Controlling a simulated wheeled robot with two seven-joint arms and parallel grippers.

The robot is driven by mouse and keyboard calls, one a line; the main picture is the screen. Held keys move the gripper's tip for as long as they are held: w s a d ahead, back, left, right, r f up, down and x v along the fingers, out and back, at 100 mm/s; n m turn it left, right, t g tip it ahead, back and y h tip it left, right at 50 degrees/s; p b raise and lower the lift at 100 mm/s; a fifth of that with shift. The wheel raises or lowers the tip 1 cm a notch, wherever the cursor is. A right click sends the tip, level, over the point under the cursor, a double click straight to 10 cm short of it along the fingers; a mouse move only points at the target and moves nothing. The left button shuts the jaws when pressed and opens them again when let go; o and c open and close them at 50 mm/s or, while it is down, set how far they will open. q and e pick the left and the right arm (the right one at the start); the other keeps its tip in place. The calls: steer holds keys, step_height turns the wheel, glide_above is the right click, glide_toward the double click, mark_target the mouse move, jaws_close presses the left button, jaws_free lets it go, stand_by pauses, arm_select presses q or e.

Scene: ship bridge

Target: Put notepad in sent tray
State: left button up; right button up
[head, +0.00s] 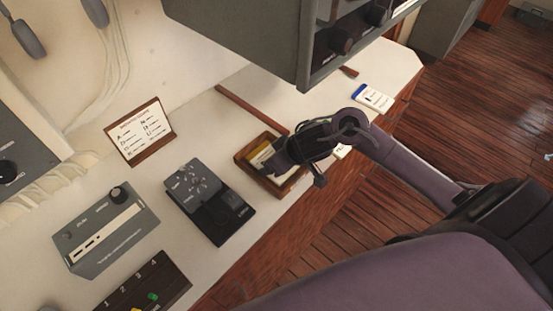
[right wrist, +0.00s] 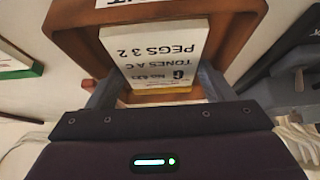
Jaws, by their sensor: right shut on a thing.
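The notepad (right wrist: 160,55) is a white pad with a yellow lower edge and printed lines reading "TONES A C" and "PEGS 3 2". In the right wrist view it lies between the two fingers of my right gripper (right wrist: 158,88), which is shut on it. The brown wooden tray (right wrist: 80,42) surrounds the notepad there; whether the pad touches its floor is unclear. In the head view my right gripper (head: 281,160) is over the tray (head: 243,162), with a yellow and white edge showing inside. A partly cut-off label ending in "NT" shows at the tray's far edge. My left gripper is not in view.
A black keyed device (head: 208,200) stands left of the tray, and a grey box (head: 105,232) is farther left. A framed card (head: 140,131) stands behind. A blue-topped white pad (head: 373,97) lies to the right. A large grey console (head: 270,35) hangs above.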

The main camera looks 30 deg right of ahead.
steer(key=o, duration=0.8)
steer(key=shift+s+r, duration=0.1)
steer(key=shift+r, duration=0.15)
steer(key=p+v, duration=0.3)
steer(key=v, duration=0.8)
steer(key=shift+s+r, duration=0.25)
